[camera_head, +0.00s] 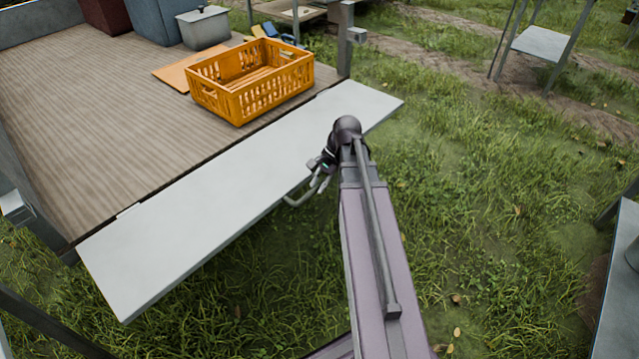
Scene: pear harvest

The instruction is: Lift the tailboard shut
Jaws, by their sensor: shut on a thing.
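The tailboard (230,193) is a long pale grey panel along the near edge of the wooden trailer bed (95,120). It is down, lying out from the bed at about bed level. A bent metal handle (294,201) sticks out at the middle of its outer edge. My gripper (316,181) is at this edge, shut on the handle. My arm comes up from the bottom of the view and hides part of the grass beside the tailboard.
An orange crate (250,98) stands on the bed near the tailboard's hinge side, with an orange board (172,77) beside it. Corner posts with latch blocks (16,207) stand at both ends. Grass (490,190) is open at right; a grey table (620,290) stands at the right edge.

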